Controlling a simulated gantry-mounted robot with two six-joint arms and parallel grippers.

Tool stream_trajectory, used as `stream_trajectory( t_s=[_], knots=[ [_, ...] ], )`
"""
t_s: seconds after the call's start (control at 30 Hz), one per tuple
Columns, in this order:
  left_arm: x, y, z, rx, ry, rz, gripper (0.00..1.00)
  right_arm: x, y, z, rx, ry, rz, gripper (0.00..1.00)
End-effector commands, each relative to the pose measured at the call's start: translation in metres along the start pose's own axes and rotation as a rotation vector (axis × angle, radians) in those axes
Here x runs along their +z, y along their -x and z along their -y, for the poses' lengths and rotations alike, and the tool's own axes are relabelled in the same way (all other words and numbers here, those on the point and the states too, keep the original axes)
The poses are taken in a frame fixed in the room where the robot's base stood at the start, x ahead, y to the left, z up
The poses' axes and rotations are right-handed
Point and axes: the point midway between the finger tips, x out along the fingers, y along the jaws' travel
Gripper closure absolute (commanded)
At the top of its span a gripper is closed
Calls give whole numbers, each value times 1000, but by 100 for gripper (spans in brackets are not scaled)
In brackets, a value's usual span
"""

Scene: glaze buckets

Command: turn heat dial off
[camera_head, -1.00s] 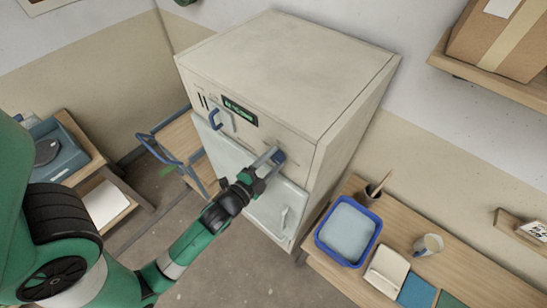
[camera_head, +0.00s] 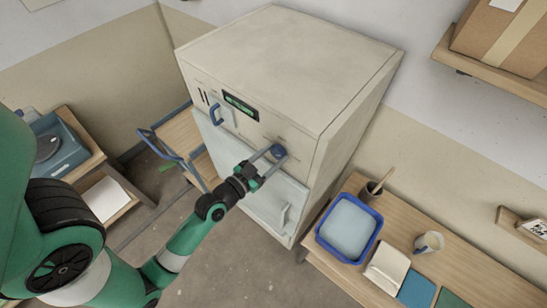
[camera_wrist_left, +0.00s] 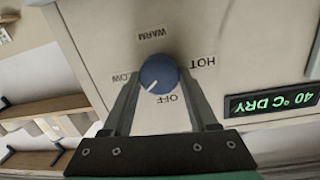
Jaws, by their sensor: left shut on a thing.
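The heat dial (camera_head: 278,151) is a round blue knob on the front of the cream drying cabinet (camera_head: 285,75). In the left wrist view the dial (camera_wrist_left: 158,71) has a white pointer mark at lower left, between the LOW (camera_wrist_left: 122,77) and OFF (camera_wrist_left: 167,98) labels, closer to OFF. WARM (camera_wrist_left: 152,33) and HOT (camera_wrist_left: 203,62) are also printed around it. My left gripper (camera_head: 271,157) is shut on the dial, one finger on each side of it. My right gripper is out of view.
A green display (camera_wrist_left: 272,104) beside the dial reads 40 °C DRY. A wooden table with a blue tub (camera_head: 322,235) stands at right, and a blue-framed cart (camera_head: 165,152) at left.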

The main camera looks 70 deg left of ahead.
Motion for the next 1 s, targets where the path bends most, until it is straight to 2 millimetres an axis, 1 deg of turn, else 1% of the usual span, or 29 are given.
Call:
stream_trajectory(
  t_s=[0.03,0.2,0.6,0.8,1.0],
  knots=[
    [2,0,0,2,43,-4,96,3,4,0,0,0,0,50],
    [2,0,1,12,203,-12,96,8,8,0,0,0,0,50],
    [3,0,2,34,576,-34,97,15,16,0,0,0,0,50],
    [3,0,2,44,735,-43,97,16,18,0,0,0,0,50],
    [3,0,2,51,845,-49,97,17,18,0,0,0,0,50]
  ],
)
